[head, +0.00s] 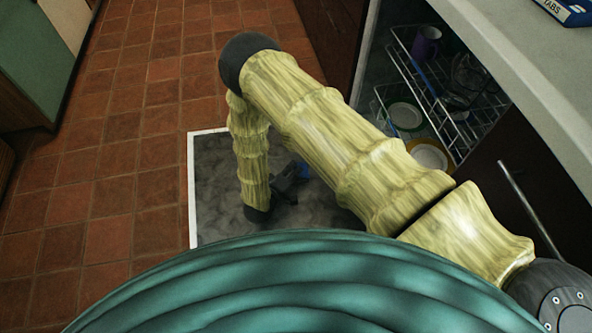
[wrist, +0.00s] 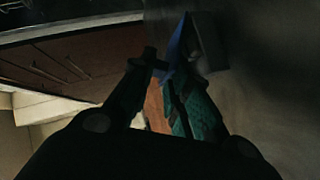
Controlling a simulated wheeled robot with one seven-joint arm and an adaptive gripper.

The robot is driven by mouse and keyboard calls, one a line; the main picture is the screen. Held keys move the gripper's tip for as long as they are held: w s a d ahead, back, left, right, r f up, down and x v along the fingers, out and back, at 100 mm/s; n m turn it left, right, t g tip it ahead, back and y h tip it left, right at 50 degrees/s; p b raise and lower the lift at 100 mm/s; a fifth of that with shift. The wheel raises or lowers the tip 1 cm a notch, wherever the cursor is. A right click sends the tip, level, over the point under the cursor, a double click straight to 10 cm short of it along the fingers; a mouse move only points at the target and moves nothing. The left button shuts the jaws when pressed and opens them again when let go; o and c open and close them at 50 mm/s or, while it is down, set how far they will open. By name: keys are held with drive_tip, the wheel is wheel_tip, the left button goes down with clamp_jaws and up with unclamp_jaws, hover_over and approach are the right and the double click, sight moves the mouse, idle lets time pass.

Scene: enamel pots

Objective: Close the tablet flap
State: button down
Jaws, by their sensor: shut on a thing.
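My gripper (head: 289,184) is low over a dark grey panel with a white edge (head: 193,190), which looks like a lowered dishwasher door. A small blue piece (head: 304,170) shows right at the fingertips, and it also shows in the wrist view (wrist: 177,46). It seems to be the tablet flap, standing up from the panel, but its outline is partly hidden. In the wrist view the fingers of my gripper (wrist: 163,72) close in on this piece from both sides. The exact contact is dark and hard to make out. A dark block (wrist: 208,42) lies beside the blue piece.
Wire dish racks (head: 440,85) with a purple mug (head: 426,41) and plates (head: 430,156) are inside the open compartment at right. A counter (head: 520,60) above carries a blue box marked TABS (head: 570,10). The tiled floor (head: 100,180) at left is clear.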

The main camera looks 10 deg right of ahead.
drive_tip(key=shift+a+f+n+t+h+b, duration=0.3)
drive_tip(key=shift+f+n+h+b, duration=0.3)
drive_tip(key=shift+h, duration=0.2)
drive_tip(key=c, duration=1.4)
unclamp_jaws()
drive_tip(key=shift+c, duration=0.2)
drive_tip(key=shift+a, duration=0.1)
drive_tip(key=shift+s+a, duration=0.25)
drive_tip(key=shift+v, duration=3.55)
drive_tip(key=shift+r, duration=0.15)
